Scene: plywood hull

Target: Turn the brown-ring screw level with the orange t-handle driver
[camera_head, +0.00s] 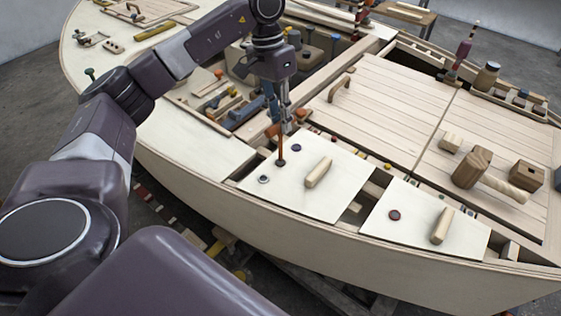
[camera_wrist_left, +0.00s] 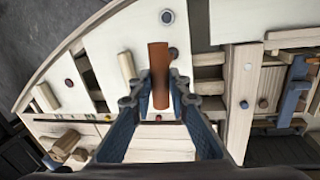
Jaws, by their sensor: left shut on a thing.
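My left gripper (camera_head: 283,122) is shut on the orange t-handle driver (camera_head: 281,146). The driver is about upright, with its dark lower end at a white hatch panel (camera_head: 337,187). In the left wrist view the orange handle (camera_wrist_left: 159,75) sits between the blue-grey fingers. The screw under the driver is hidden; I cannot tell its ring colour or whether the tip is seated in it. A dark red-brown-ringed screw (camera_head: 394,215) sits on the right-hand panel. My right gripper is not in view.
Wooden handles stand up from the panels, one (camera_head: 318,172) close to the driver. An open tool compartment (camera_head: 218,92) lies left of my gripper. A mallet (camera_head: 472,168) and wooden blocks lie on the deck at right.

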